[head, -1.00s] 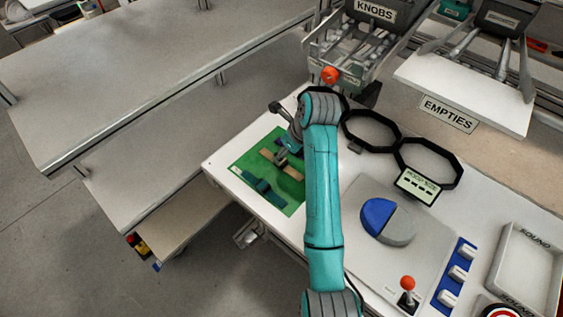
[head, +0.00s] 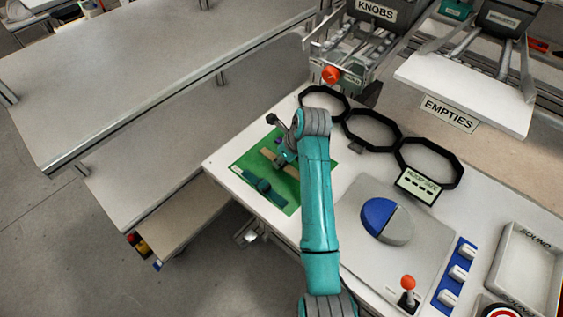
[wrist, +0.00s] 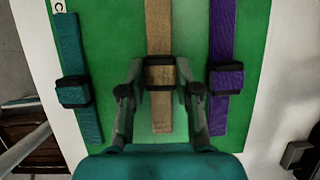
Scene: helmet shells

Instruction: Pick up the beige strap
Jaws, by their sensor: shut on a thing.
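The beige strap (wrist: 159,30) lies lengthwise on the green mat (wrist: 190,15) in the wrist view, between a teal strap (wrist: 69,50) on the left and a purple strap (wrist: 228,55) on the right. Each strap has a dark buckle block on it. My gripper (wrist: 160,88) has its two fingers on either side of the beige strap's buckle, closed against it. In the head view the beige strap (head: 290,171) is partly hidden by my gripper (head: 281,161), and the teal strap (head: 262,189) lies in front of it.
Three black octagonal rings (head: 371,130) stand along the table right of the mat. A blue and grey disc (head: 388,221), a red-knobbed lever (head: 407,285) and a sorting tray (head: 526,268) lie further right. Grey benches (head: 150,75) fill the left.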

